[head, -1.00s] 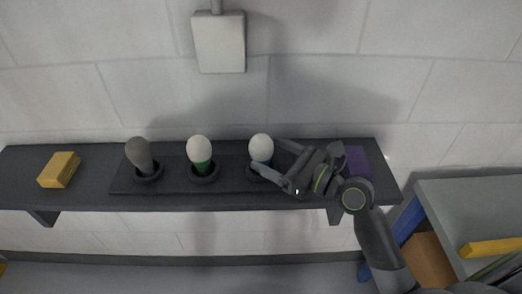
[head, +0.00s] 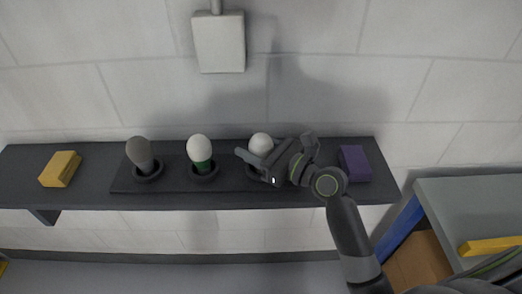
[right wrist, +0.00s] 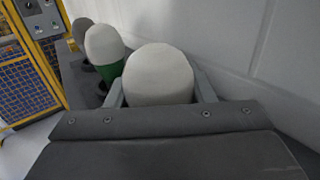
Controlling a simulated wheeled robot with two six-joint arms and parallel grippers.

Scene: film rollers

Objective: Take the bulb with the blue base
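The bulb with the blue base shows its white globe (head: 261,143) on the right of a row of three on the shelf; its base is hidden behind my right gripper. My right gripper (head: 262,158) is at this bulb, covering its lower part. In the right wrist view, the white globe (right wrist: 160,75) stands between the fingers, one on each side, and the fingers look open. Whether they touch the base is hidden. A white bulb with a green base (head: 200,151) and a grey bulb (head: 140,154) stand upright in holders to the left. My left gripper is not in view.
A dark shelf (head: 90,197) runs along the wall. A yellow block (head: 60,169) lies at its left, a purple block (head: 354,163) at its right. A grey box (head: 219,42) hangs on the wall above. A grey-topped table (head: 470,205) stands right.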

